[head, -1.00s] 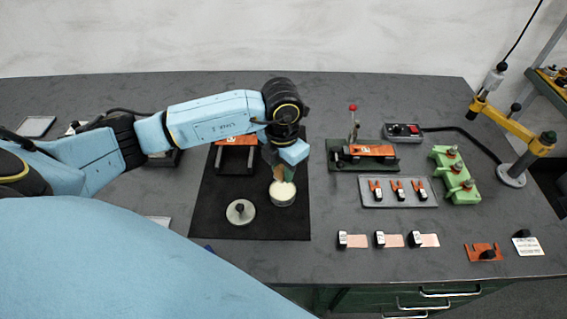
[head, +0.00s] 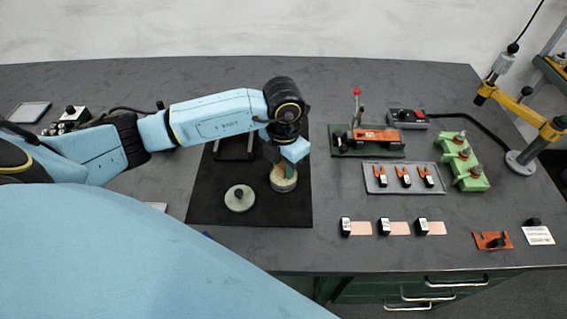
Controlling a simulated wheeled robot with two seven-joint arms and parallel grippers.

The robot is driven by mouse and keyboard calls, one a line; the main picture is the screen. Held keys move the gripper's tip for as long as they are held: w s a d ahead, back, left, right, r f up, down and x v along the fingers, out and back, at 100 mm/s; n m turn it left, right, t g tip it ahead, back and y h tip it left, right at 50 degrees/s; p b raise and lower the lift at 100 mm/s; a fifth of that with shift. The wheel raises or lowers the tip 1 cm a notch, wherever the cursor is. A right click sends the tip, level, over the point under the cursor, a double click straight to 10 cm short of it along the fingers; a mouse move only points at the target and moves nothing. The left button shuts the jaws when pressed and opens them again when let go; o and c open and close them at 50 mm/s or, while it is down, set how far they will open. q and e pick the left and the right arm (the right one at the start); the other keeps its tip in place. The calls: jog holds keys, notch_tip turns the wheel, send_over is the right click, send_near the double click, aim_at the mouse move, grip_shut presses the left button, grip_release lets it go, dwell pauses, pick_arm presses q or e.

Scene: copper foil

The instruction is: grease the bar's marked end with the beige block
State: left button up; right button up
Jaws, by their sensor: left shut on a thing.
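My left gripper (head: 285,164) comes down over an open round tin (head: 284,187) on the black mat (head: 265,215). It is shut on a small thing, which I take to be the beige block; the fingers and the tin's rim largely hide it. The fingertips reach the tin's mouth; I cannot tell whether the block touches what is inside. The tin's round lid (head: 239,202), with a dark knob, lies on the mat to the left. A dark rack (head: 233,149) stands behind, partly covered by my arm; I cannot make out the bar or its marked end. My right gripper is not in view.
To the right stand a green fixture with an orange piece (head: 369,138), a grey tray (head: 404,180) of small clips, and a green block (head: 463,165). Several black-ended foil strips (head: 398,228) lie in front. A yellow jointed arm (head: 516,103) stands far right.

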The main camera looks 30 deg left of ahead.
aim_at(284, 164)
pick_arm(q)
jog(key=shift+f+b, duration=0.5)
jog(key=shift+f, duration=0.1)
dwell(1.5)
jog(key=shift+r, duration=0.1)
jog(key=shift+r+p, duration=2.6)
jog(key=shift+r, duration=0.9)
